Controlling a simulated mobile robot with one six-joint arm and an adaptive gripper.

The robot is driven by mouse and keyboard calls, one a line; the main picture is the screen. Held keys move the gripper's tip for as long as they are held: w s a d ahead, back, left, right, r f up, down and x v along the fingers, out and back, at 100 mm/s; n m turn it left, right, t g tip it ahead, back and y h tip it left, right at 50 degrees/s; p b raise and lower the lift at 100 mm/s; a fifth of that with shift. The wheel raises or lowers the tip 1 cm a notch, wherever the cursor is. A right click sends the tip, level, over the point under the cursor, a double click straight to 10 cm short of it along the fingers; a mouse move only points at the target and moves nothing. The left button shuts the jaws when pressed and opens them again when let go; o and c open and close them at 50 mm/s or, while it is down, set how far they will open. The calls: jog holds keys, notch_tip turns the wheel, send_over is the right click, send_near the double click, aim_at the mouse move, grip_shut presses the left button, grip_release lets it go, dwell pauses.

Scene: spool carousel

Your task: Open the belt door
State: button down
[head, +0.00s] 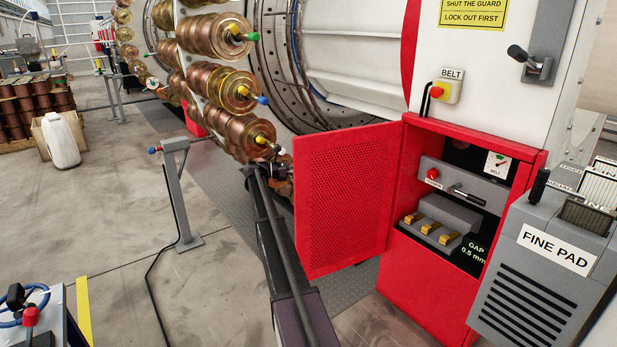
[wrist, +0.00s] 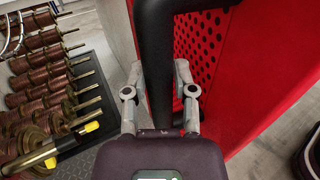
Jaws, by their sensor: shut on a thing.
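The red belt door (head: 345,198) with its perforated panel stands swung wide open on the front of the red cabinet (head: 425,290), hinged at its right side in the head view. In the wrist view the door (wrist: 245,75) fills the right side. My gripper (wrist: 160,70) is shut on the thick black door handle (wrist: 157,45), with one finger on each side of it. In the head view my gripper (head: 277,168) is small at the door's left edge, and the handle is mostly hidden there.
The open cabinet shows a grey lever (head: 468,196), brass blocks (head: 430,228) and a gauge (head: 497,164). A FINE PAD box (head: 545,265) stands at right. Copper spools (head: 228,90) hang close above my gripper.

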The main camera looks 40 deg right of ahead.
jog(key=w+d, duration=0.3)
jog(key=w, duration=0.3)
jog(key=shift+d, duration=0.3)
jog(key=shift+c, duration=2.2)
grip_release()
jog(key=shift+a, duration=0.1)
jog(key=v, duration=1.1)
jog(key=shift+w+a, duration=0.25)
jog(key=shift+a, duration=0.05)
